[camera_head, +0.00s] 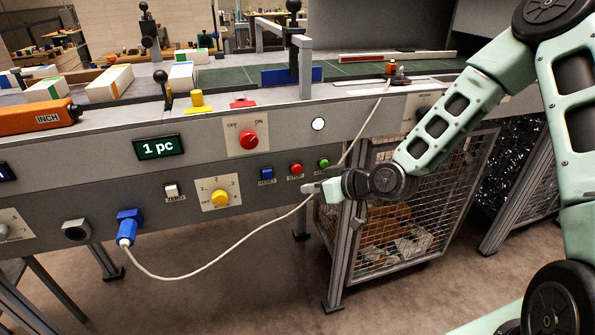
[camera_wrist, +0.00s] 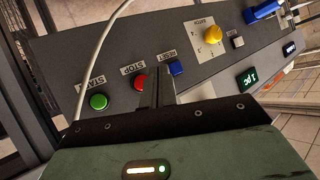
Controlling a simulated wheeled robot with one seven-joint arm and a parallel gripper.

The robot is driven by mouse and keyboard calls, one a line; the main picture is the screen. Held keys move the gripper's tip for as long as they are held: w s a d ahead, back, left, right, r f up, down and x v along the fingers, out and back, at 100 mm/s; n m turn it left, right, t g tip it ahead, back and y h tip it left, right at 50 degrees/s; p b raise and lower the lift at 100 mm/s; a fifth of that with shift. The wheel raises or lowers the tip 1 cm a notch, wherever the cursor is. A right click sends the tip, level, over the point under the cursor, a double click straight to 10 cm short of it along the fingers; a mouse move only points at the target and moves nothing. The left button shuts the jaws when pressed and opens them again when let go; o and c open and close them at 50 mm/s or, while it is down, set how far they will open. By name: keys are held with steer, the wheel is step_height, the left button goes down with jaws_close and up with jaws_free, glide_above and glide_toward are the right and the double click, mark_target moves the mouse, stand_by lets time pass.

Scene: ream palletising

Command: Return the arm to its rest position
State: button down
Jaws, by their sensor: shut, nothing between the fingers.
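My gripper (camera_head: 312,188) is at the end of my pale green arm, in front of the machine's front panel (camera_head: 110,184). It is shut and empty. In the wrist view my gripper (camera_wrist: 157,88) points at the panel, its fingers together in front of the area between the red STOP button (camera_wrist: 140,82) and the blue RESET button (camera_wrist: 177,68). The green START button (camera_wrist: 98,101) is to the left of it. In the head view the green button (camera_head: 323,163) and red button (camera_head: 296,169) sit just above the gripper. I cannot tell whether the fingertips touch the panel.
A white cable (camera_head: 215,263) runs from a blue plug (camera_head: 127,228) past my gripper and up over the panel edge. A wire mesh cage (camera_head: 405,225) stands under the machine, right of the gripper. Wrapped reams (camera_head: 110,84) lie on top at left.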

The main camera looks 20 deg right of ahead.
stand_by(0.3)
steer(key=s+a+r+n+g+h, duration=0.1)
steer(key=s+a+n+g+h, duration=0.15)
steer(key=s, duration=0.35)
steer(key=s+a+n+g+h, duration=0.1)
steer(key=s+a+g, duration=0.3)
steer(key=s, duration=0.1)
steer(key=s+r+g+h, duration=0.1)
steer(key=s+r, duration=0.3)
steer(key=s, duration=0.6)
steer(key=s+r+g+h, duration=0.2)
steer(key=s+r, duration=0.3)
steer(key=s, duration=0.5)
steer(key=shift+s+a+r+m, duration=0.25)
steer(key=shift+r+m, duration=0.05)
steer(key=shift+m, duration=0.05)
steer(key=shift+h, duration=0.25)
stand_by(0.3)
